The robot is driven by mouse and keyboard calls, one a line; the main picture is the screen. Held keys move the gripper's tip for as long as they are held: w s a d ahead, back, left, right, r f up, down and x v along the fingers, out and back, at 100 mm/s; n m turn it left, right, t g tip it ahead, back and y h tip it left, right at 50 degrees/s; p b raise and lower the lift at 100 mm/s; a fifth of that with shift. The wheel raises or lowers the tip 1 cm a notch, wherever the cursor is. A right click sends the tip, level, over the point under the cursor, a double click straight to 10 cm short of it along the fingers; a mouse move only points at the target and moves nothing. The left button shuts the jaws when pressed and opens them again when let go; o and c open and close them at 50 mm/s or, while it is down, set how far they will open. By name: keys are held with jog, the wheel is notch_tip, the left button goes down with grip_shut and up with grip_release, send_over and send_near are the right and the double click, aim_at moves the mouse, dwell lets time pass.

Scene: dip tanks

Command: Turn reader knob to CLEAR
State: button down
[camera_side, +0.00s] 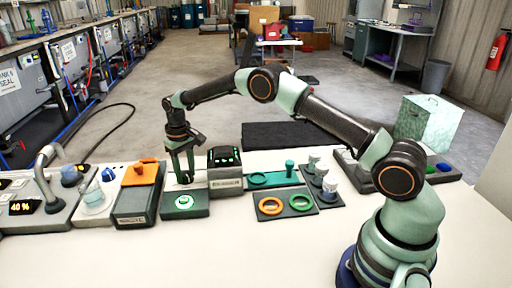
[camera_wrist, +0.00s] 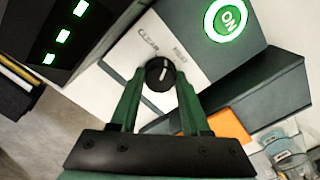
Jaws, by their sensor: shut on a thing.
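The reader knob (camera_wrist: 159,73) is round and black with a short white line. It sits on a light panel (camera_wrist: 190,60) in the wrist view. The word CLEAR (camera_wrist: 148,40) is printed beside it, and a second, smaller label (camera_wrist: 180,53) is too blurred to read surely. I cannot tell which label the white line points to. My gripper (camera_wrist: 159,82) has its two green fingers on either side of the knob, shut on it.
A dark box with green lights (camera_side: 225,157) stands right beside my gripper. The box with a lit green ON button (camera_side: 184,202) is in front. An orange-topped box (camera_side: 138,190) stands left; a tray with orange and green rings (camera_side: 285,204) lies right. The table front is clear.

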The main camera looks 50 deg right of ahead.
aim_at(186, 173)
jog(key=n, duration=0.6)
jog(key=shift+d, duration=0.2)
jog(key=shift+n, duration=0.3)
jog(key=shift+c, duration=1.8)
grip_release()
jog(key=shift+a, duration=0.1)
notch_tip(186, 173, up, 12)
jog(key=shift+w+r, duration=0.1)
